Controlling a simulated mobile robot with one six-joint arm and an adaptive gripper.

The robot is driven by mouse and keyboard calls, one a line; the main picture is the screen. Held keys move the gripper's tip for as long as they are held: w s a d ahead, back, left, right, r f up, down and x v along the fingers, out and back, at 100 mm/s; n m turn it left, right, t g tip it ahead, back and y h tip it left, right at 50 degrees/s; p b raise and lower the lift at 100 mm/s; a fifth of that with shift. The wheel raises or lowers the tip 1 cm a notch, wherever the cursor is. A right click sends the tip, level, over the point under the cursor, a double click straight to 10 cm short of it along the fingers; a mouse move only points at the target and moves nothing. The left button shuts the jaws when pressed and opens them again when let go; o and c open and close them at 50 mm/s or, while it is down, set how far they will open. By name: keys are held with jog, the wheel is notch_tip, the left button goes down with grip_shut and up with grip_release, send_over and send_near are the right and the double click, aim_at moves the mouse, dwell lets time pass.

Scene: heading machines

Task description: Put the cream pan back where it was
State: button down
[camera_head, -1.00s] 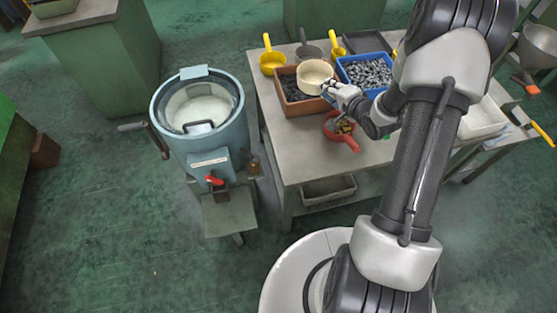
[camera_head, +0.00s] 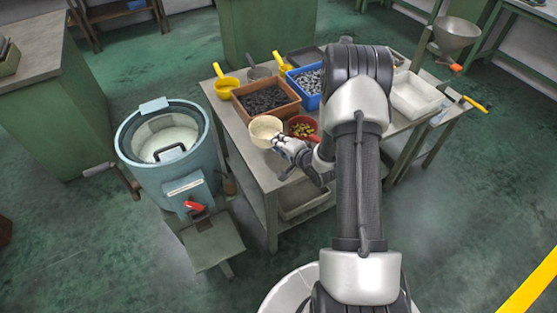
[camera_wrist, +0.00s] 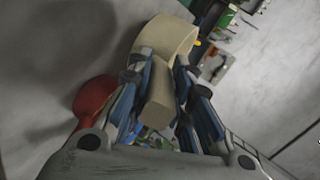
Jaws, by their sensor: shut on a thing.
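The cream pan (camera_head: 264,129) is a small round pan at the front left edge of the grey table (camera_head: 238,133), in front of the brown crate. My gripper (camera_head: 284,143) is shut on the pan's handle from the right. In the wrist view the cream pan (camera_wrist: 168,38) shows beyond the fingers, and its thick handle lies between the fingertips (camera_wrist: 160,92). I cannot tell from these views whether the pan touches the tabletop. The red pan (camera_head: 303,124) with small brass-coloured parts stands just right of it; it also shows in the wrist view (camera_wrist: 93,97).
The brown crate (camera_head: 266,113) of dark parts and a blue crate (camera_head: 313,102) stand behind. Yellow scoops (camera_head: 226,84) and a grey pan (camera_head: 259,74) line the back. A white tray (camera_head: 416,106) lies right. A blue-grey drum machine (camera_head: 168,180) stands left of the table.

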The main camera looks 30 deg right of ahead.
jog(key=shift+f+b, duration=0.85)
jog(key=shift+f, duration=2.6)
jog(key=shift+f, duration=0.15)
jog(key=c, duration=1.4)
grip_release()
jog(key=shift+c, duration=0.2)
